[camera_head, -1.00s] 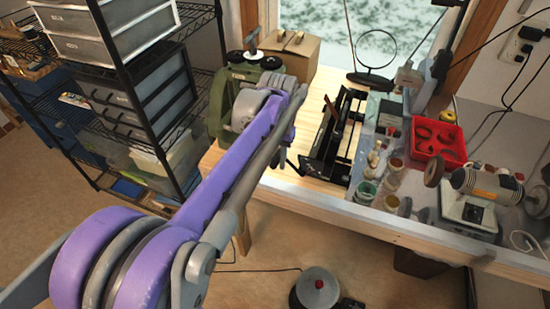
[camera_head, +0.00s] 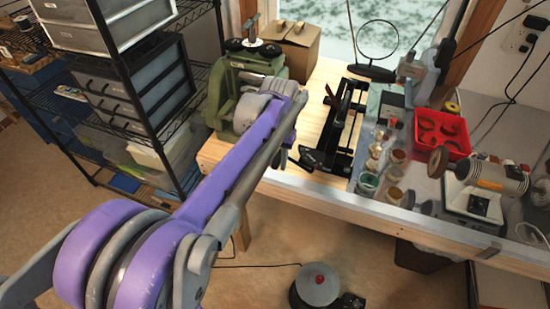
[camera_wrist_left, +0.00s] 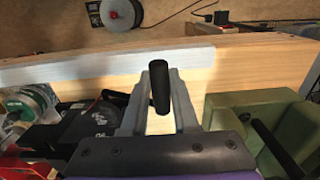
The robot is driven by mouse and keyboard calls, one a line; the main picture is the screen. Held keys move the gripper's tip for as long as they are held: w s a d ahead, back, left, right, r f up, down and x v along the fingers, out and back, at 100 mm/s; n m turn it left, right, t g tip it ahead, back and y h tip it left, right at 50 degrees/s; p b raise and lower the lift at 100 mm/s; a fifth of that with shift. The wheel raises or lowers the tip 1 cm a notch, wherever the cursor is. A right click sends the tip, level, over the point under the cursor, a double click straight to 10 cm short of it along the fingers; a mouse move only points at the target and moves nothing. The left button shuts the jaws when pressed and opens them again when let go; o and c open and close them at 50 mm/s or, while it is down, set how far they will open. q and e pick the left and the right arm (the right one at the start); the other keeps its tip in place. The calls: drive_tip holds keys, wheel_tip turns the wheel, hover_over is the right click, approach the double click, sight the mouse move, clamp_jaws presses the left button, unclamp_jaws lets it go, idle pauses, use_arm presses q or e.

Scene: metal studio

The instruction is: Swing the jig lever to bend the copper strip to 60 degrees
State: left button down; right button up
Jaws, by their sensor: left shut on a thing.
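The bending jig (camera_head: 343,128), a black metal frame, stands on the wooden bench, to the right of my left arm. My left gripper (camera_head: 283,157) points down at the bench's front edge, just left of the jig and partly hidden by its own arm. In the left wrist view, its grey fingers (camera_wrist_left: 161,76) are closed around a black rounded handle (camera_wrist_left: 160,92), apparently the jig lever's. Part of the jig (camera_wrist_left: 95,125) shows at the lower left there. I cannot make out the copper strip or its bend angle clearly. My right gripper is out of view.
Small jars (camera_head: 368,182), a red tray (camera_head: 442,132) and a motor tool (camera_head: 492,178) crowd the right. Black wire shelving (camera_head: 110,90) is at far left.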

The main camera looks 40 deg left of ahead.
use_arm(q)
drive_tip(key=shift+w+d, duration=0.2)
drive_tip(key=shift+d, duration=0.15)
drive_tip(key=shift+w+d+f+b, duration=0.1)
drive_tip(key=shift+d+f+b, duration=0.15)
drive_tip(key=shift+f, duration=0.2)
drive_tip(key=shift+d+f+b, duration=0.1)
drive_tip(key=shift+f+b, duration=0.15)
drive_tip(key=shift+f, duration=0.15)
drive_tip(key=c, duration=1.1)
unclamp_jaws()
drive_tip(key=o, duration=0.5)
drive_tip(key=shift+w+d, duration=0.15)
drive_tip(key=shift+d, duration=0.1)
drive_tip(key=shift+c, duration=0.2)
drive_tip(key=shift+a, duration=0.2)
